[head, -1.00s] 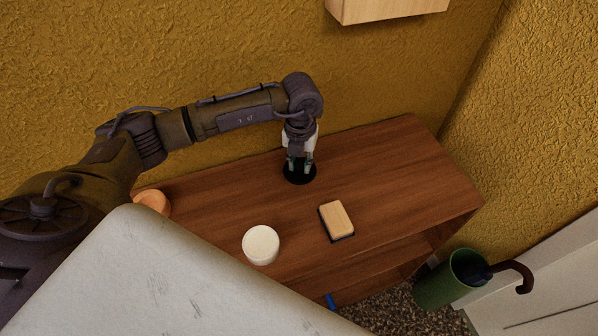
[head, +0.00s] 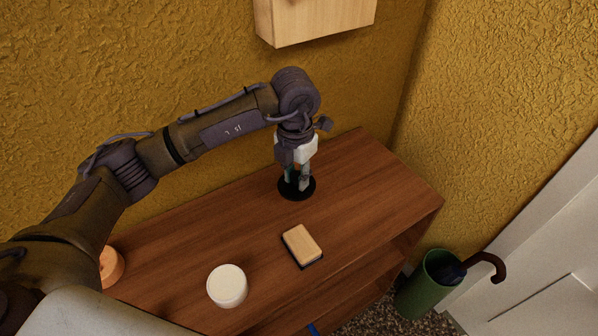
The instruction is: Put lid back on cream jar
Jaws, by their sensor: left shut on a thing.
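The cream jar (head: 227,287) is a short, round white pot standing near the front edge of the wooden cabinet, low and left of centre. Its top is pale and uncovered. The lid (head: 297,190) is a flat black disc toward the back of the cabinet top, behind and to the right of the jar. My left gripper (head: 297,184) points down and is shut on the lid, its fingers hiding part of it. I cannot tell how far the lid is above the wood. My right gripper is out of view.
A wooden-topped block with a dark base (head: 302,246) lies right of the jar. An orange round object (head: 111,266) is at the left, partly behind my arm. A wall box (head: 315,20) hangs above. A green umbrella bin (head: 424,285) stands right of the cabinet (head: 385,192).

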